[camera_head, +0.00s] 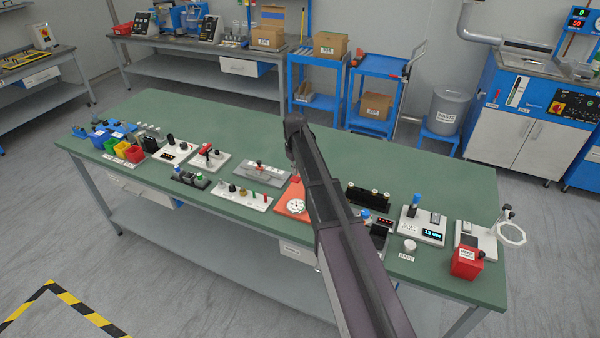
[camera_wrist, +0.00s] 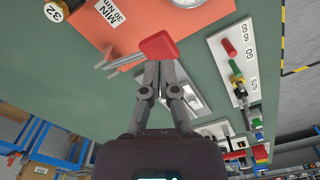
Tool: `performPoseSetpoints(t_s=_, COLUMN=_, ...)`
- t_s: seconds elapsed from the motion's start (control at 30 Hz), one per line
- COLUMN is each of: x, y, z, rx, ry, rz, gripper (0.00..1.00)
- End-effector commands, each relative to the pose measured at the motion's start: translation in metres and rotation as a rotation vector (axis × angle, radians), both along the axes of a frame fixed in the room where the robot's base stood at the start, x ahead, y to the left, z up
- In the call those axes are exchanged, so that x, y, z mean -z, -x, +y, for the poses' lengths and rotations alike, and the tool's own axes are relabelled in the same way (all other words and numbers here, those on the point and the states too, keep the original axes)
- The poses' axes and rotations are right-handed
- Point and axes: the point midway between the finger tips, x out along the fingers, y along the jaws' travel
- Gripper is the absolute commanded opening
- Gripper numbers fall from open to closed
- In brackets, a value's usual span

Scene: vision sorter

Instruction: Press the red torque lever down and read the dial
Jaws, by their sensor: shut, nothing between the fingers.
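The orange torque plate (camera_head: 284,208) lies on the green bench, partly hidden by my arm. Its white round dial (camera_head: 297,206) faces up; its reading is too small to make out. In the wrist view the dial (camera_wrist: 186,3) is cut off by the top edge. The red lever end (camera_wrist: 159,44) shows there, with grey metal bars (camera_wrist: 118,60) beside it over the orange plate. My gripper (camera_wrist: 160,64) is shut and empty, its fingertips right at the red lever end; I cannot tell if they touch. A "MIN 30 Nm" label (camera_wrist: 110,11) lies on the plate.
A white panel with coloured knobs (camera_head: 242,195) and a grey plate (camera_head: 261,171) lie to the left. A black rack (camera_head: 366,195) and a white display box (camera_head: 421,226) stand to the right. The bench's back strip is clear.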

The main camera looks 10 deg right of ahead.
Motion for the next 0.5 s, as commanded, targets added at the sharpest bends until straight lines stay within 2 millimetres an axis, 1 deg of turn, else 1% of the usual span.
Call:
performPoseSetpoints(t_s=0.03, x=-0.006, y=0.000, z=0.000, rx=0.000, ry=0.000, rz=0.000, gripper=0.00)
performPoseSetpoints(t_s=0.5, x=-0.032, y=0.000, z=0.000, rx=0.000, ry=0.000, rz=0.000, gripper=0.00)
